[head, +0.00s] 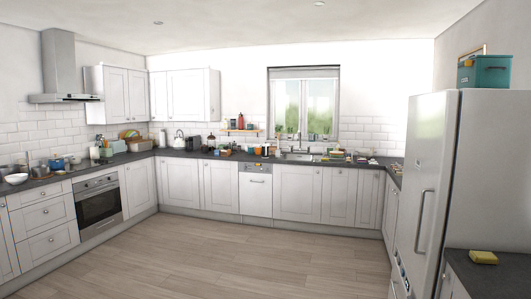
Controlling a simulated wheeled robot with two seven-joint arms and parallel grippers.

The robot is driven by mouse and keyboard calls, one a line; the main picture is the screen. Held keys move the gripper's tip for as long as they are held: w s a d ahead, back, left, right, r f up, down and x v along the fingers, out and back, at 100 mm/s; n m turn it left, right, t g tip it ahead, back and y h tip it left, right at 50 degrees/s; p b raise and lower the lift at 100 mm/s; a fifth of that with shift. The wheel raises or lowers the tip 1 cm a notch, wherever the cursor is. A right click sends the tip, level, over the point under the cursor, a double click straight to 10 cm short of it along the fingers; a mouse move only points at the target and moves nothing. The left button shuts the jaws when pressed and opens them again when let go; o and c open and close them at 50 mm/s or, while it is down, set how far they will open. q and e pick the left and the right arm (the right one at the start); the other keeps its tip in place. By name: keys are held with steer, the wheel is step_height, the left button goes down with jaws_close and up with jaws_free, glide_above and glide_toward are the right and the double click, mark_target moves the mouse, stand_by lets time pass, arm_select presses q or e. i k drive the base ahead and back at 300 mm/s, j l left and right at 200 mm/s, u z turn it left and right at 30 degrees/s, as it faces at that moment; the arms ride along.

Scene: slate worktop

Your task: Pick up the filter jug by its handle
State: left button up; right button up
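I cannot make out the filter jug for certain; the things on the far worktop are too small to tell apart. The slate worktop (225,155) runs along the left and back walls and holds many small items. A pale kettle-like vessel (179,140) stands on it near the back left corner. Neither of my grippers is in the head view.
Open wooden floor (200,255) fills the middle of the room. A tall fridge (455,180) stands at the right with a teal box (484,71) on top. A yellow block (483,257) lies on a dark counter (510,275) at the lower right.

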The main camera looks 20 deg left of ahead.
mark_target(264, 147)
steer(key=i+j+u, duration=0.25)
steer(key=i, duration=0.2)
steer(key=i+u, duration=0.25)
steer(key=i, duration=0.2)
steer(key=i+u, duration=0.2)
steer(key=i, duration=2.5)
steer(key=i+j, duration=0.1)
steer(key=i, duration=2.7)
steer(key=i+z, duration=0.2)
steer(key=i, duration=0.35)
steer(key=i+z, duration=0.15)
steer(key=i, duration=0.45)
steer(key=i+j+z, duration=0.2)
steer(key=i, duration=0.35)
steer(key=i+z, duration=0.25)
steer(key=i, duration=0.2)
steer(key=i+j+z, duration=0.25)
steer(key=i, duration=0.15)
steer(key=l, duration=0.1)
